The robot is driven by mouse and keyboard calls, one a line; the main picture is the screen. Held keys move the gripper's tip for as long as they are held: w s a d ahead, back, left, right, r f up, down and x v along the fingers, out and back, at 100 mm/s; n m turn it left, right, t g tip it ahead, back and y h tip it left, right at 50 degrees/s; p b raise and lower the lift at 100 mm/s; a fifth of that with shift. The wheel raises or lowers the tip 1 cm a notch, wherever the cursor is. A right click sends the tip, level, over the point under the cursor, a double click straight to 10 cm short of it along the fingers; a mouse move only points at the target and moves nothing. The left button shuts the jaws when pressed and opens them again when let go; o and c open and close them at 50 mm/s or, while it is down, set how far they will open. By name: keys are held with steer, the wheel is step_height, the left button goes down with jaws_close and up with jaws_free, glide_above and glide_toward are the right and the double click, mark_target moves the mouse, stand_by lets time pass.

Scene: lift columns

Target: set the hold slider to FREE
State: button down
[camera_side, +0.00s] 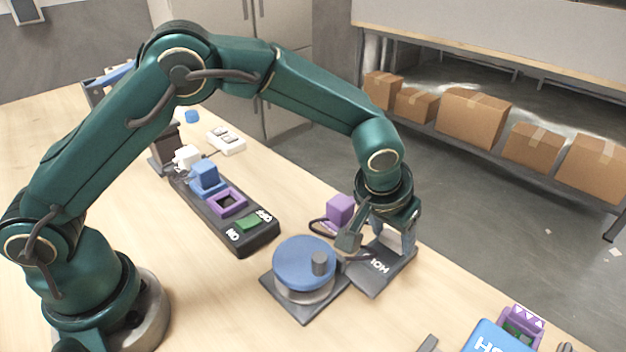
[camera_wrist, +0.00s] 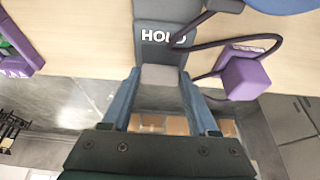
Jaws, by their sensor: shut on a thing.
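The hold slider is a dark grey plate (camera_side: 375,283) with white HOLD lettering, also visible in the wrist view (camera_wrist: 150,55). My gripper (camera_side: 396,246) is over the plate's far end. In the wrist view its two blue fingers (camera_wrist: 159,84) are shut on the slider's light grey knob (camera_wrist: 161,77), one finger on each side. The knob is at the end away from the HOLD lettering, at the plate's edge in that view. No FREE lettering shows.
A blue round turntable (camera_side: 303,262) with a grey peg stands just left of the slider. A purple block (camera_side: 340,209) on a dark cable lies behind. A black ON/OFF panel (camera_side: 213,219) is further left. A blue-and-purple device (camera_side: 495,338) stands at the front right.

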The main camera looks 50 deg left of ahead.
mark_target(383, 255)
steer(key=shift+w, duration=0.3)
steer(key=shift+c, duration=0.8)
jaws_free()
steer(key=shift+v, duration=2.6)
steer(key=shift+s, duration=0.1)
